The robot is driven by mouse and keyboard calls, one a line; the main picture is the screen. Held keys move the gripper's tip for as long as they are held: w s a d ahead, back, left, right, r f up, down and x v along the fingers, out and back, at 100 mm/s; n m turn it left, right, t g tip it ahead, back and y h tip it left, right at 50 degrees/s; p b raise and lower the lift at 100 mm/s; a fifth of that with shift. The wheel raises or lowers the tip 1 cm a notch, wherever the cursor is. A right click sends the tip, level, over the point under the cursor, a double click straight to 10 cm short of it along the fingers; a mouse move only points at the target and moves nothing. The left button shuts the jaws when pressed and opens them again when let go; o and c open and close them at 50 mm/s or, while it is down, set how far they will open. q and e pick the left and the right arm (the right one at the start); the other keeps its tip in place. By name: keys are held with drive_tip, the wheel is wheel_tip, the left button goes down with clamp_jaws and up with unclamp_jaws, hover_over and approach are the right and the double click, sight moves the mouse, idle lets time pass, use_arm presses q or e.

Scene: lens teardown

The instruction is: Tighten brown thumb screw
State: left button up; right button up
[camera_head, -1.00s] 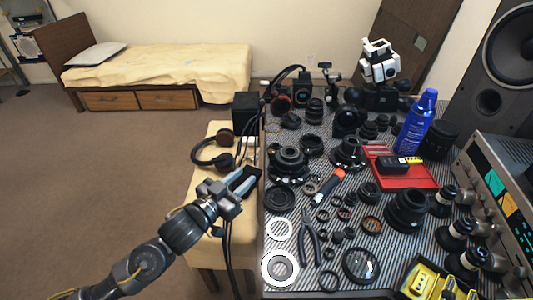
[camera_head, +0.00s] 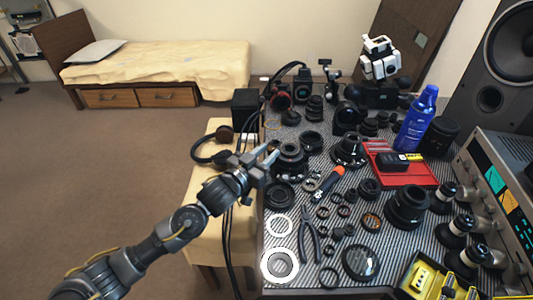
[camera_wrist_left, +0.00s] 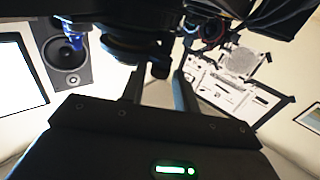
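A black lens assembly (camera_head: 290,158) stands on the striped mat near the table's left edge. My left gripper (camera_head: 271,154) is just left of it, with its fingers pointing at it. In the left wrist view the fingers (camera_wrist_left: 159,88) are apart, with a gap between them. A dark lens body (camera_wrist_left: 130,42) fills the top of that view, and a small dark knob (camera_wrist_left: 160,69) hangs near the fingertips, roughly in line with the gap. I cannot tell its colour, or whether the fingers touch it. No clearly brown thumb screw can be made out. My right gripper is not in view.
The striped mat (camera_head: 296,279) is crowded with rings and lens parts. A screwdriver (camera_head: 328,185), pliers (camera_head: 309,236), a red tray (camera_head: 419,179) and a blue can (camera_head: 416,119) lie or stand to the right. Headphones (camera_head: 198,152) rest on the seat at left.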

use_arm(q)
clamp_jaws()
drive_tip(key=shift+w, duration=0.1)
